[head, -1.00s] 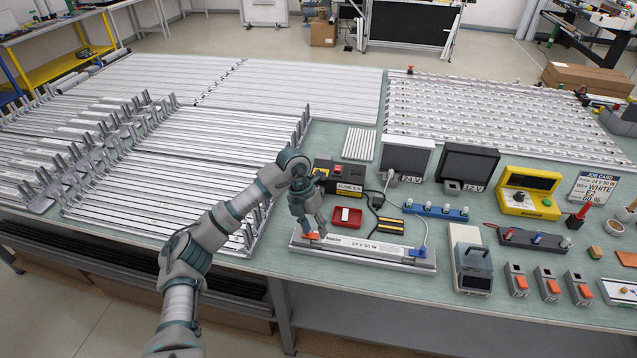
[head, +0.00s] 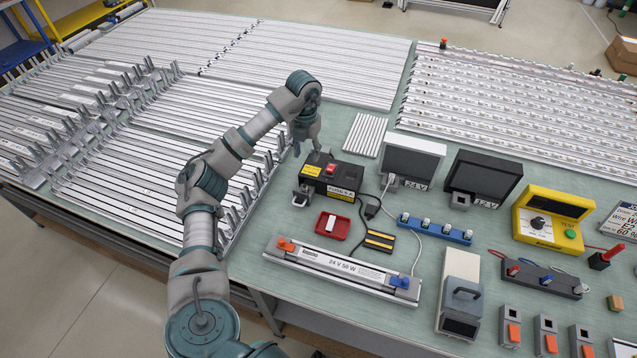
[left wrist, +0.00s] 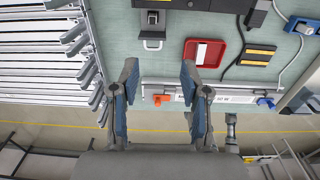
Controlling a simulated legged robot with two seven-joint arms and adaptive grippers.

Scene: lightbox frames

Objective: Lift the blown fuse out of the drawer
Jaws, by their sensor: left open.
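The black fuse box (head: 346,176), with a red switch and a FUSE label, stands on the green bench. A small grey drawer (head: 302,196) with a loop handle sticks out at its front left; it also shows in the left wrist view (left wrist: 153,31). I cannot make out a fuse in it. My left gripper (head: 306,148) is over the bench at the box's back left, pointing down. In the left wrist view its fingers (left wrist: 158,80) are wide apart with nothing between them. My right gripper is in neither view.
A red tray (head: 319,228) holding a white piece lies in front of the box. A long lamp fixture (head: 345,267) with orange and blue end clips is nearer. Rows of metal rails (head: 185,135) lie to the left. Cables run right of the box.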

